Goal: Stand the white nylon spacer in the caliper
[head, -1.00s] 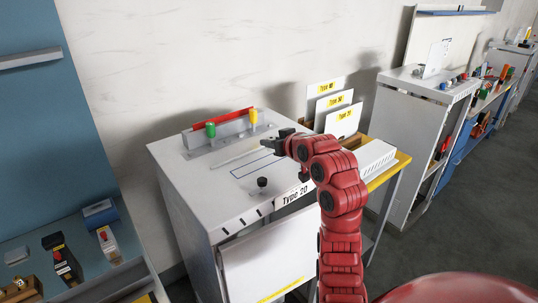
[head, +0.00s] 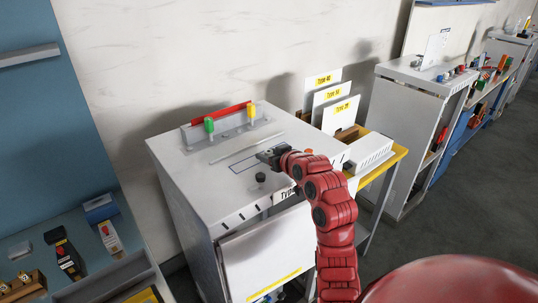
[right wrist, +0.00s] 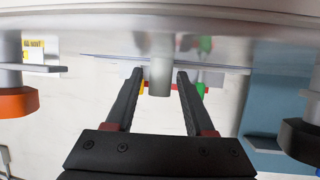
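My right gripper (head: 265,156) is low over the top of the white cabinet (head: 190,165), beside a dark outlined rectangle. In the right wrist view, which looks upside down, its two fingers (right wrist: 160,74) are apart. A short pale grey cylinder (right wrist: 159,82) stands on the cabinet top and shows between the fingertips, with gaps at both sides; it may be the white nylon spacer. It is hidden in the head view. I cannot pick out the caliper for sure; a thin pale bar (head: 246,147) lies behind the rectangle. My left gripper is not in view.
Behind are a green peg (head: 209,126), a yellow peg (head: 251,112) and a red bar (head: 222,114). Type cards (head: 336,115) stand at the right. The cabinet's left top is clear.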

